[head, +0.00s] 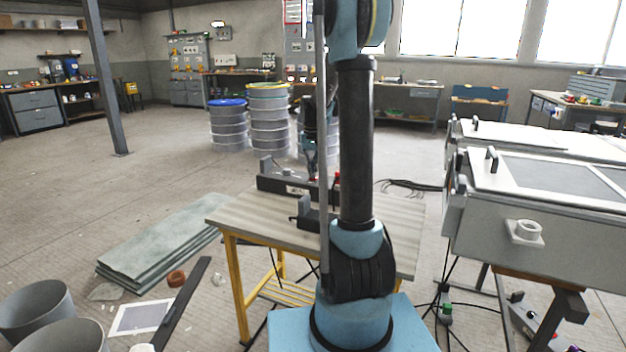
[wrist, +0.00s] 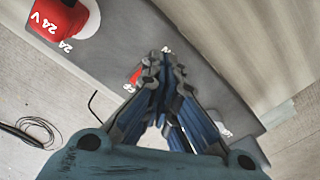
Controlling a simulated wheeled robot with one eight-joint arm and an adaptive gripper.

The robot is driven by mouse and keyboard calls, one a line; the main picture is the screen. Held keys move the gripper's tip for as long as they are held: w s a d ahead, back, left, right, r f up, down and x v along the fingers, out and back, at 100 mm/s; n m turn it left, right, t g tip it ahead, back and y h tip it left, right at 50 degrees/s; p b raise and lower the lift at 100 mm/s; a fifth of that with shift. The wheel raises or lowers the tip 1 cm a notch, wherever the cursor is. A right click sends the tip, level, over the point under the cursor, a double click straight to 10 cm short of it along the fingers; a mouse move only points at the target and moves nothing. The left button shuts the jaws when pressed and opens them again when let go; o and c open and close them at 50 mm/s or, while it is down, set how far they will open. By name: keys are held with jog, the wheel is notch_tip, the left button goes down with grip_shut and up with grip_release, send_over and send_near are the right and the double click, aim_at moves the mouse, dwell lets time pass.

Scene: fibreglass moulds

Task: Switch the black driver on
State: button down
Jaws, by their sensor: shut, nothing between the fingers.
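The black driver (head: 275,185) is a long dark box lying on the far part of the wood-topped table, partly hidden behind my arm in the head view. In the wrist view its dark grey face (wrist: 125,40) runs diagonally under my gripper. A small red part (wrist: 135,75) with white marks beside it shows just left of the fingertips, partly covered by them. I cannot tell its switch position. My gripper (wrist: 165,65) is shut and empty, its tips over the driver's face; whether they touch it I cannot tell. In the head view my gripper (head: 311,172) is small, above the driver.
The table (head: 245,218) carries a grey clamp-like piece (head: 305,215). Light grey mould boxes (head: 560,245) stand at right. Drums (head: 228,130) stand behind; floor at left is partly clear.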

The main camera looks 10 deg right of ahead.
jog(key=shift+f, duration=0.55)
dwell(0.4)
jog(key=shift+r, duration=3.5)
